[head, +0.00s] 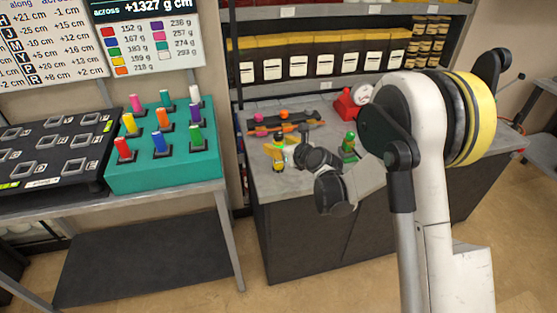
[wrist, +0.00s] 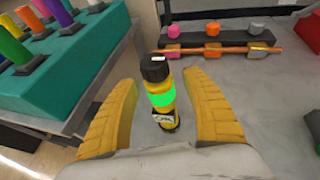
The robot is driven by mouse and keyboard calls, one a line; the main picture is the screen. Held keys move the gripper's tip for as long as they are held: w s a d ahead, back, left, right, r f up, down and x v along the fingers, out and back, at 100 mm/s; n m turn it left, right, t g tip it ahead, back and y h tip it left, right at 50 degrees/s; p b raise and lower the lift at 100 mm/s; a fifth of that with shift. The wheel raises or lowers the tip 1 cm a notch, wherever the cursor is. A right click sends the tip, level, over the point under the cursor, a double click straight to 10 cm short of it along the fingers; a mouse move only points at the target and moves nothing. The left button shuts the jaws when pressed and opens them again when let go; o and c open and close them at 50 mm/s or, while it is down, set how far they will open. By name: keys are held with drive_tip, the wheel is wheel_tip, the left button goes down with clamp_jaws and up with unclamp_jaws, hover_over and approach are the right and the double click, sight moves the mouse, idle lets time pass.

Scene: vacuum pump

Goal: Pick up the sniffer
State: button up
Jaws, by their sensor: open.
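The sniffer is not clearly labelled; the likely one is a yellow bottle-shaped device (wrist: 160,95) with a black cap and a green band. It stands upright on the grey bench top, and in the head view it shows near the bench's left front edge (head: 279,157). My gripper (wrist: 160,105) is open, with one yellow finger on each side of the device. I see gaps between the device and both fingers in the wrist view.
A teal block with coloured pegs (head: 185,172) stands on the table to the left. Behind the device is a dark rack (wrist: 225,45) with pink and orange pieces. A green object (head: 349,146) and a red device (head: 345,107) stand farther right on the bench.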

clamp_jaws()
drive_tip(key=shift+r, duration=0.1)
